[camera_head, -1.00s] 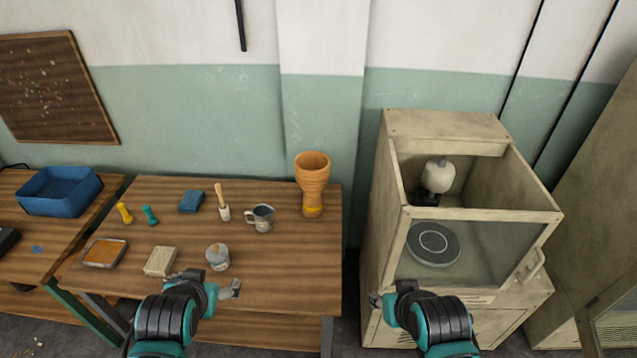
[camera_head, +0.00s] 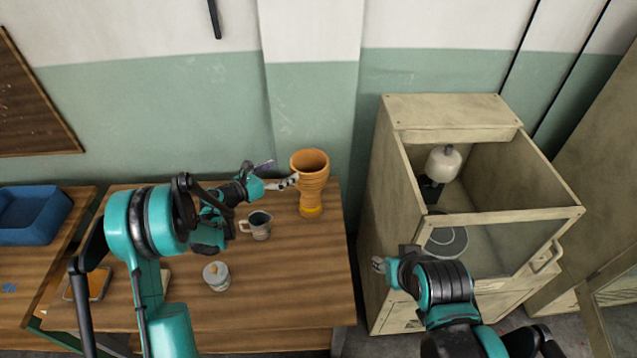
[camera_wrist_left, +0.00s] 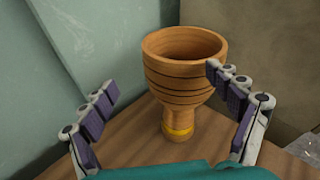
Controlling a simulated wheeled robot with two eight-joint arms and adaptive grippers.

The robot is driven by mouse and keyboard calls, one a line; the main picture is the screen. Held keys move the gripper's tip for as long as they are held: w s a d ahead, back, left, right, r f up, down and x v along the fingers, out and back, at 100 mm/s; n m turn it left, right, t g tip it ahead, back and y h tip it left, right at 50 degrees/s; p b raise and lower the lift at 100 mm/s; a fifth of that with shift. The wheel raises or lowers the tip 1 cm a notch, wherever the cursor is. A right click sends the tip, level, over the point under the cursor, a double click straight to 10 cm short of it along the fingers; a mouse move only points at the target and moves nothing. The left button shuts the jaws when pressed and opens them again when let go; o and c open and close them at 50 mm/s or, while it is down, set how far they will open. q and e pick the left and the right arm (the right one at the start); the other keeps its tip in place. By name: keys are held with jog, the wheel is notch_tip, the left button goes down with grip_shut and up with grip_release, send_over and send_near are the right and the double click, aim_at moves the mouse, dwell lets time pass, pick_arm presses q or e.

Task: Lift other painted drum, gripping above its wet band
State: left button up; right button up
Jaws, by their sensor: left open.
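The orange goblet drum (camera_head: 313,178) stands upright at the back right of the wooden table, with dark rings around its bowl. A yellow band (camera_head: 311,211) circles its foot; the band also shows in the left wrist view (camera_wrist_left: 178,134). My left gripper (camera_head: 275,175) is open and empty, just left of the drum's bowl in the head view. In the left wrist view the drum (camera_wrist_left: 183,75) stands ahead between the spread fingers, nearer the right one, with no clear contact. My right gripper (camera_head: 379,265) is in front of the booth; its jaws are too small to judge.
A beige booth (camera_head: 455,110) with a glass front stands right of the table, holding a grey turntable (camera_head: 447,242) and a white rounded object (camera_head: 443,163). A metal mug (camera_head: 258,226) and a lidded jar (camera_head: 216,276) stand near my left arm. A blue bin (camera_head: 32,216) is far left.

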aim_at(305, 191)
pick_arm(q)
notch_tip(305, 191, down, 9)
jog(key=s+d+m+g, duration=0.1)
jog(key=s+m+g, duration=0.1)
jog(key=m+g, duration=0.1)
jog(key=shift+m, duration=0.3)
jog(key=b+x, duration=0.3)
jog(key=x, duration=0.5)
jog(key=shift+f, duration=0.25)
jog(key=shift+r, duration=0.1)
pick_arm(e)
jog(key=f, duration=0.1)
jog(key=d+f, duration=0.1)
jog(key=shift+w+f, duration=0.25)
jog(key=shift+f, duration=0.1)
pick_arm(q)
jog(key=c, duration=1.8)
